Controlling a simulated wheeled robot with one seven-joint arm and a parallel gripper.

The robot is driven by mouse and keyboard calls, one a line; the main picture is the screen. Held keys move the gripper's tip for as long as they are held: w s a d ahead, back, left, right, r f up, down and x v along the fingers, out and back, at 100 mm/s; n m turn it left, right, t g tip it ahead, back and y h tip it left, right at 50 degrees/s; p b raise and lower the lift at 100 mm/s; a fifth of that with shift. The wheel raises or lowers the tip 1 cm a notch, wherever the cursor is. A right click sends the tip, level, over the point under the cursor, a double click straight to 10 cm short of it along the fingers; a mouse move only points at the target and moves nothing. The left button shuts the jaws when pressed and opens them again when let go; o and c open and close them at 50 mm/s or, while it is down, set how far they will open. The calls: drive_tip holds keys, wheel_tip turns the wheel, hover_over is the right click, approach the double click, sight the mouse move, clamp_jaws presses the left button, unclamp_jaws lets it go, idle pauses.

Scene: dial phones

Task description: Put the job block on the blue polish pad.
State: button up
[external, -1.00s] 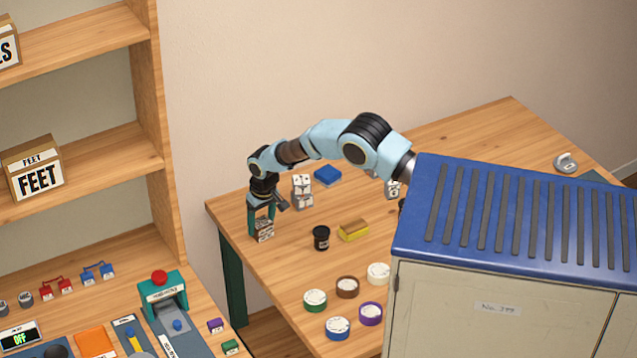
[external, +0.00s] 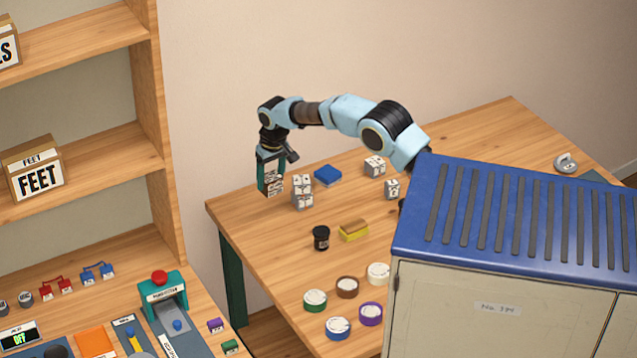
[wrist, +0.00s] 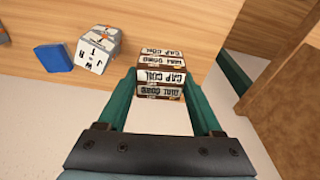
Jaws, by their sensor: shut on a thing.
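My gripper (external: 271,184) is raised over the far left part of the table. It is shut on a brown and white lettered block, which I take to be the job block (external: 273,189); the wrist view shows its printed bands (wrist: 160,84) between the teal fingers. The blue polish pad (external: 328,175) lies flat on the table, to the right of my gripper and past the white stack. It shows at the left in the wrist view (wrist: 53,58). Its top looks bare.
A stack of white lettered blocks (external: 302,191) stands between my gripper and the pad. More white blocks (external: 375,166) are to the right.

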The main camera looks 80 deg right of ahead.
drive_tip(key=s+d+r, duration=0.1)
drive_tip(key=s+d, duration=0.1)
drive_tip(key=d, duration=0.5)
drive_tip(key=s+d+r, duration=0.1)
drive_tip(key=s+d, duration=0.2)
drive_tip(key=d, duration=0.3)
drive_tip(key=m, duration=0.1)
hover_over(326, 170)
drive_tip(key=shift+s+a+r, duration=0.25)
drive_tip(key=shift+s+a, duration=0.05)
drive_tip(key=shift+a, duration=0.1)
wheel_tip(326, 170, down, 10)
drive_tip(key=p, duration=0.3)
drive_tip(key=shift+d+r, duration=0.1)
drive_tip(key=shift+r, duration=0.05)
drive_tip(key=o, duration=1.4)
